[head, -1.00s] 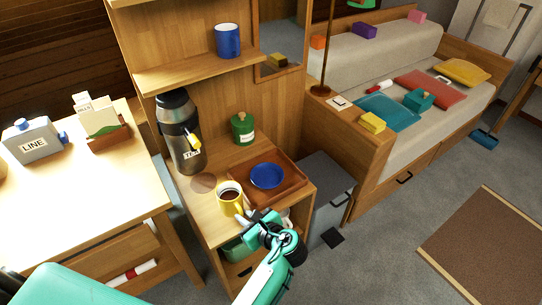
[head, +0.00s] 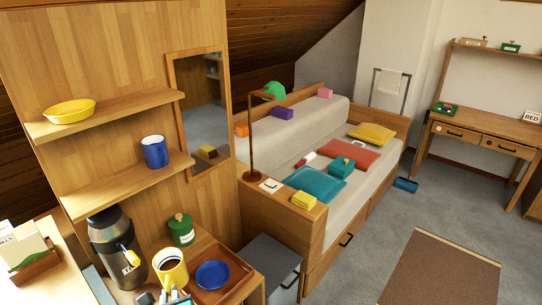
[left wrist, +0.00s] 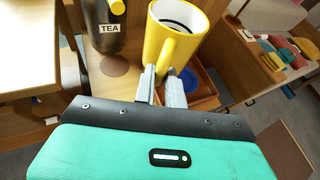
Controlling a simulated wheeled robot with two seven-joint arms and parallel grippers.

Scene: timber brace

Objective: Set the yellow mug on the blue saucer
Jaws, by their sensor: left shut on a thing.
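The yellow mug (head: 171,265) with dark liquid in it is upright at the bottom of the head view, just left of the blue saucer (head: 212,274). My left gripper (head: 172,298) is shut on the mug's handle, at the lower edge of the picture. In the left wrist view the mug (left wrist: 178,35) stands in front of the fingers (left wrist: 160,82) and appears raised above the cabinet top. The saucer (left wrist: 190,82) is partly hidden behind the mug and fingers there. My right gripper is not in view.
The saucer lies on a brown wooden tray (head: 238,270). A tea flask (head: 115,245) stands just left of the mug, and a green canister (head: 181,229) is behind. A shelf above holds a blue mug (head: 154,151); a yellow bowl (head: 70,111) is higher up.

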